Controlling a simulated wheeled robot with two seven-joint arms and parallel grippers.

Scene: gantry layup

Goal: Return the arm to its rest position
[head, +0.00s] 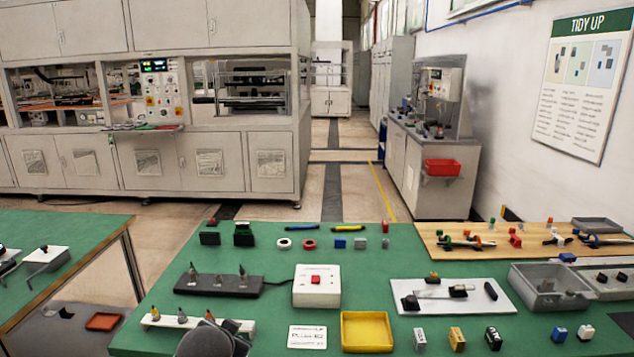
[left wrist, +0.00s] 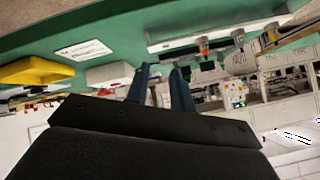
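My left gripper (left wrist: 161,72) shows in the left wrist view as two dark blue fingers standing apart, with nothing seen between them. In the head view, a rounded dark grey part of my left arm is at the bottom edge, in front of the white rack (head: 165,321) with orange-tipped pieces. The rack also shows in the left wrist view (left wrist: 180,42), beyond the fingers, with the table tilted in the picture. My right gripper is in neither view.
The green table (head: 275,275) holds a yellow tray (head: 367,332), a label card (head: 307,337), a white box with a red button (head: 317,286), a black fixture (head: 219,285) and a grey bin (head: 549,288). Several small blocks stand along the front. A wooden board (head: 450,240) lies at the back right.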

